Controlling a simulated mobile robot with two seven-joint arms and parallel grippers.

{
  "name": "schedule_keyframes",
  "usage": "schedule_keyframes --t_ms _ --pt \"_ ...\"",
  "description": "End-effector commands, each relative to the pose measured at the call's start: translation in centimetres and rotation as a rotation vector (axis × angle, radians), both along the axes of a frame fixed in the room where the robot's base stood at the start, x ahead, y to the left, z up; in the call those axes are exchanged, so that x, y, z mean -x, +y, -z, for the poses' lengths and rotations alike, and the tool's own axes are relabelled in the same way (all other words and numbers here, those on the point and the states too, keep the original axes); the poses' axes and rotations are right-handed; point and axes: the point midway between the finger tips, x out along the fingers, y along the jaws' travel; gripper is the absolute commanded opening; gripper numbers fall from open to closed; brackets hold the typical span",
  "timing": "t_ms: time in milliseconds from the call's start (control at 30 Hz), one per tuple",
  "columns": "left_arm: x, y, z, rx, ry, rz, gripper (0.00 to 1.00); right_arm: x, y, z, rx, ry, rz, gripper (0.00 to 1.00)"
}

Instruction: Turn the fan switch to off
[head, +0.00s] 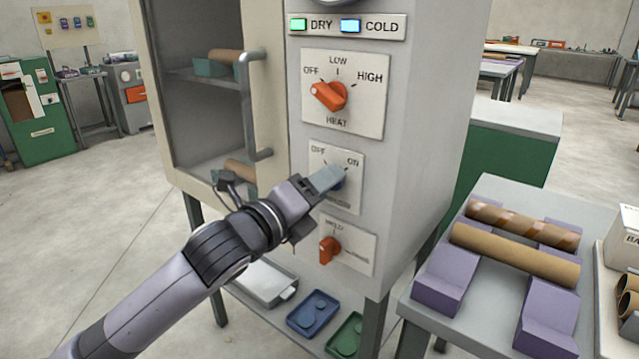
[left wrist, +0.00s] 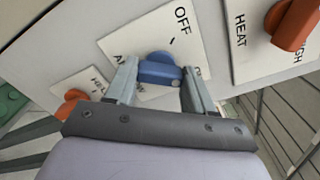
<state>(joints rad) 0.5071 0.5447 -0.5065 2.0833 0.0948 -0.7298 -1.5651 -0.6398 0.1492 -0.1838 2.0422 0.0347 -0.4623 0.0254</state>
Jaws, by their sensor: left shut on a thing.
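The fan switch is a blue knob (left wrist: 158,69) on a white plate (head: 346,203) marked OFF and ON, in the middle of the cabinet's front panel. My left gripper (head: 328,181) reaches the plate from the lower left and is shut on the blue knob. In the left wrist view its two grey fingers are on either side of the knob, below the OFF label. In the head view the fingers hide most of the knob and part of the plate's lettering. My right gripper is not in view.
An orange HEAT knob (head: 329,96) sits above the plate, and a smaller orange knob (head: 328,250) below it. A cabinet door with a grey handle (head: 247,108) is to the left. A table with cardboard tubes (head: 515,254) stands at the right.

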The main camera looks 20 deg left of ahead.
Motion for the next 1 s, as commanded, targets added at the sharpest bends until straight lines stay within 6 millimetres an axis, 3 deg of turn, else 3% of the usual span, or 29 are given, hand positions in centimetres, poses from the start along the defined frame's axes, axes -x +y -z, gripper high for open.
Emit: schedule_keyframes --t_ms 300,1000 --pt "0.0 0.0 -0.4 0.233 0.090 0.000 0.23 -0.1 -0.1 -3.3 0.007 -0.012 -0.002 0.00" --pt "0.0 0.0 -0.2 0.860 0.317 -0.002 0.23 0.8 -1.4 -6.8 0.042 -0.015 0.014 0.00"
